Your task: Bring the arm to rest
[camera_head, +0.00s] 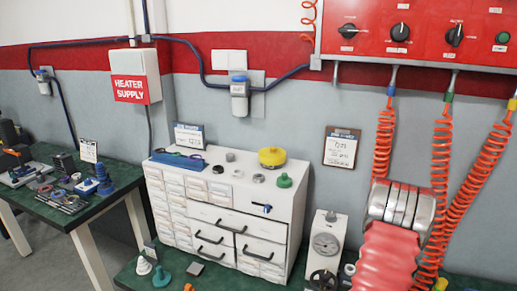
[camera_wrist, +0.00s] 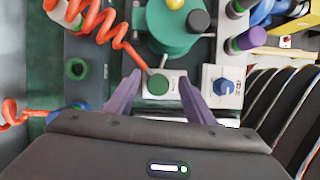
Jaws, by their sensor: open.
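My gripper (camera_wrist: 158,80) shows in the wrist view as two purple-grey fingers standing apart. The gap between them holds nothing that I can make out. Beyond the fingertips is a light box with a green round knob (camera_wrist: 158,84). I cannot tell how far off it is or whether a finger touches it.
Red coiled hoses (camera_head: 385,140) hang from the red control panel (camera_head: 420,30); one red coil (camera_wrist: 103,22) also shows near the left finger. A white drawer cabinet (camera_head: 275,222) and a gauge unit (camera_head: 325,245) stand on the green bench. A second bench (camera_head: 60,210) is at left.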

